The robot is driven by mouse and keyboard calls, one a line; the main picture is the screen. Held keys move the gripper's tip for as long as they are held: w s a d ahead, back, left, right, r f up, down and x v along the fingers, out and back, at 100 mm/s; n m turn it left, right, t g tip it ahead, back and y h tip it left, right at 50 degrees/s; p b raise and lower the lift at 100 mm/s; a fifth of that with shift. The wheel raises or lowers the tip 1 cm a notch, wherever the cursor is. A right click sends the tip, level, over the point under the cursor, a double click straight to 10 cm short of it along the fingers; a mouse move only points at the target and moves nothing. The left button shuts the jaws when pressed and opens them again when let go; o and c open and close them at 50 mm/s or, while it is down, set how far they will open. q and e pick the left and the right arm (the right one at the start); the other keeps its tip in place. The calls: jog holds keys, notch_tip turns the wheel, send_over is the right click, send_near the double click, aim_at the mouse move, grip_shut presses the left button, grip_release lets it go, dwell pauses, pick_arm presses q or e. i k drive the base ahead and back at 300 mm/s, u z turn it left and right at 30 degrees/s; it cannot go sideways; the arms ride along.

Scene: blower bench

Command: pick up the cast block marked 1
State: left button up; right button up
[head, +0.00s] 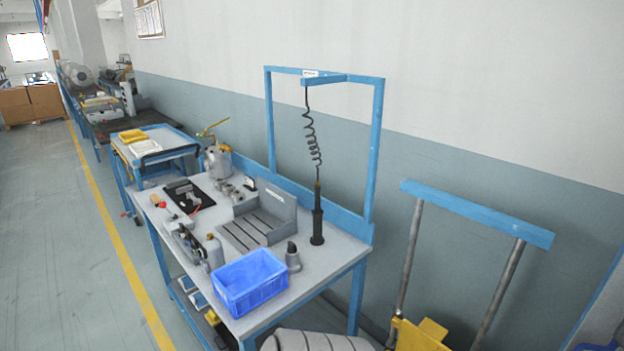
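I cannot pick out the cast block marked 1 for certain, and no number can be read at this distance. Several small grey metal pieces (229,189) lie on the blue-framed bench (330,256), behind the grey slotted fixture (243,231). Any of them could be a cast block, but they are too small to tell. Neither of my grippers is in view.
A blue crate (249,285) stands at the bench's near corner, beside a grey dark-topped object (293,258). A black tool (317,222) hangs on a coiled cord from the frame. A vise-like device (188,240) sits along the left edge. A yellow-based trolley (420,335) stands right.

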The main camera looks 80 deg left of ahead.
aim_at(217, 182)
jog(key=u, duration=4.5)
jog(key=i, duration=3.45)
jog(key=z, duration=3.45)
